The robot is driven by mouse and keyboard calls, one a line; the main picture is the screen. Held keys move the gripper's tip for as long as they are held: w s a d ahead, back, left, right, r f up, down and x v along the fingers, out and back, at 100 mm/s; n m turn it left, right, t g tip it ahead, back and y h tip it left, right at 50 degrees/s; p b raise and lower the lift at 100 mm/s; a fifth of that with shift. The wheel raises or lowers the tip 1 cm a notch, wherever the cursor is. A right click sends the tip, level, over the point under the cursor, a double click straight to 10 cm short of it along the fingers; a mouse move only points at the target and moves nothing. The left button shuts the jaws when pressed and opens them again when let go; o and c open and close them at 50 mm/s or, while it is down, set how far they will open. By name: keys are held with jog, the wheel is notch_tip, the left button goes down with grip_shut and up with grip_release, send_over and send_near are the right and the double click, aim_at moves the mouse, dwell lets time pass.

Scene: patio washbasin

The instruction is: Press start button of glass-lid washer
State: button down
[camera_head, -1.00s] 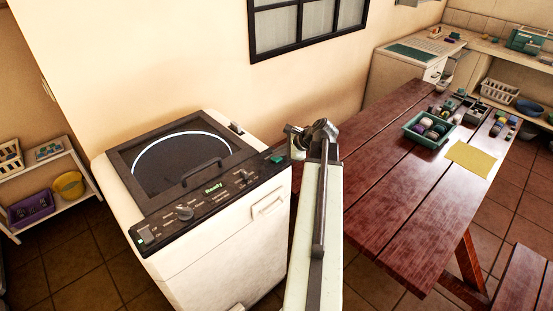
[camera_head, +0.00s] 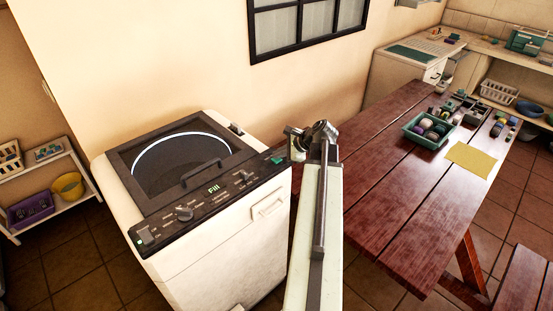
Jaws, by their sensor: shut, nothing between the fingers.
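The glass-lid washer (camera_head: 225,262) is a white top-loader with a dark-framed glass lid (camera_head: 180,165), which is shut. Its sloping black control panel (camera_head: 160,228) carries knobs and a display (camera_head: 214,189) that reads "Fill" in green. A green start button (camera_head: 278,159) sits at the panel's right end. My gripper (camera_head: 294,149) is shut and empty, just right of this button at the washer's right edge. It is small and partly hidden by its own wrist, so I cannot tell whether it touches the button.
A red-brown wooden table (camera_head: 385,205) stands to the right, with a green tray (camera_head: 416,136) of round items and a yellow cloth (camera_head: 471,159). A white shelf (camera_head: 75,190) with baskets is at the left. A wall with a window (camera_head: 305,25) is behind.

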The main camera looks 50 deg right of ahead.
aim_at(278, 160)
jog(key=shift+r+p, duration=0.8)
jog(key=shift+r, duration=0.05)
notch_tip(278, 160, up, 5)
jog(key=p, duration=0.5)
jog(key=shift+a, duration=0.1)
